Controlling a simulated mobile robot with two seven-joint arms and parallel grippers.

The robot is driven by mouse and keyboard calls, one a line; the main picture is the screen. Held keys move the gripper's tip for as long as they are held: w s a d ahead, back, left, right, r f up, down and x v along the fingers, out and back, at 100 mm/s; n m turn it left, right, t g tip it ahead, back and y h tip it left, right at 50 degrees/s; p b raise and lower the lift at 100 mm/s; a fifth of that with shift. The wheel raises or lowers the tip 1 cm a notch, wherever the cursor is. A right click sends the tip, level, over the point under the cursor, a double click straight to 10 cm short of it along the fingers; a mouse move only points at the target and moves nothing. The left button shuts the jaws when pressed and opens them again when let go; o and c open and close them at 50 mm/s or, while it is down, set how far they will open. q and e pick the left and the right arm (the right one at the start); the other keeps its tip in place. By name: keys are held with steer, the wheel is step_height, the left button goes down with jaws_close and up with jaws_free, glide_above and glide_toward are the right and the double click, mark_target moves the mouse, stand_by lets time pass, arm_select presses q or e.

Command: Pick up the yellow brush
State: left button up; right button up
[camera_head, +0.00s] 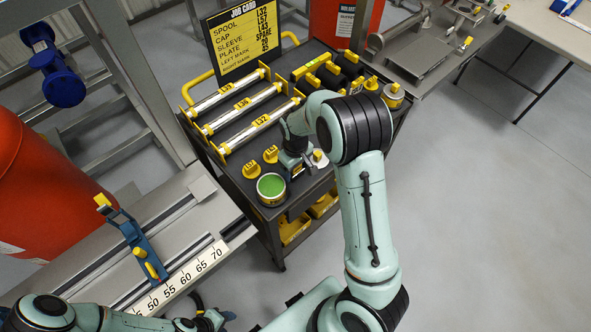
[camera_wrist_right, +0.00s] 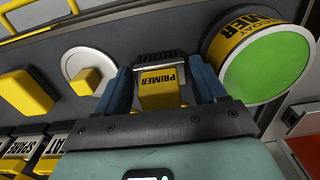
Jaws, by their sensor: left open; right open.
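The yellow brush (camera_wrist_right: 162,92), marked PRIMER and with dark bristles at its far end, lies on the dark cart top in the right wrist view. My right gripper (camera_wrist_right: 161,80) is open, with one blue finger on each side of the brush. I cannot tell whether the fingers touch it. In the head view my right gripper (camera_head: 297,166) is down at the cart's near edge, and the brush is mostly hidden there. My left gripper (camera_head: 214,319) is open and empty at the bottom of the head view, away from the brush.
A primer can (camera_head: 271,189) with a green top stands close beside the brush. A round white cap with a yellow knob (camera_wrist_right: 88,72) is on its other side. Labelled rods (camera_head: 240,110) lie farther back on the cart (camera_head: 231,160). A ruled bench (camera_head: 180,225) stands left.

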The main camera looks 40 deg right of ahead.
steer(key=c, duration=0.8)
steer(key=shift+r, duration=0.15)
steer(key=shift+c, duration=0.2)
arm_select(q)
steer(key=shift+w+r+p, duration=0.85)
steer(key=shift+w+r, duration=0.25)
arm_select(e)
step_height(320, 180, up, 20)
steer(key=shift+o, duration=0.6)
